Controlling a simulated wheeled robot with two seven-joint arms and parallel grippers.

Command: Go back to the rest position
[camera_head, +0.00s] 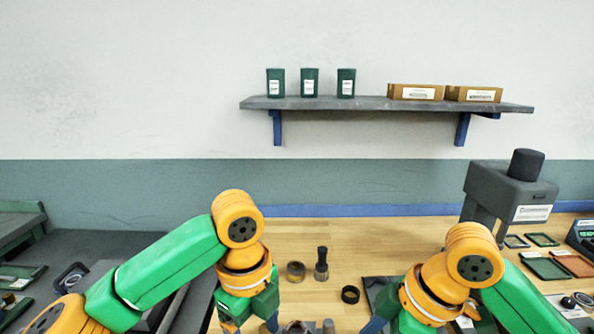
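My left arm comes in from the left, and its green and orange wrist bends down to the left gripper (250,322) at the bottom edge. My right arm comes in from the right, and its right gripper (415,322) also points down at the bottom edge. Both grippers are over the near part of the wooden table (335,226). Their fingertips are cut off by the frame, so whether they are open or shut is not clear. I see nothing held in the visible parts.
On the table stand a brass-coloured ring (296,271), a dark upright tool (321,264) and a black ring (350,294). A dark grey machine (508,193) stands at the back right, near trays (543,265). A grey bench (90,245) lies left. A wall shelf (370,104) holds canisters and boxes.

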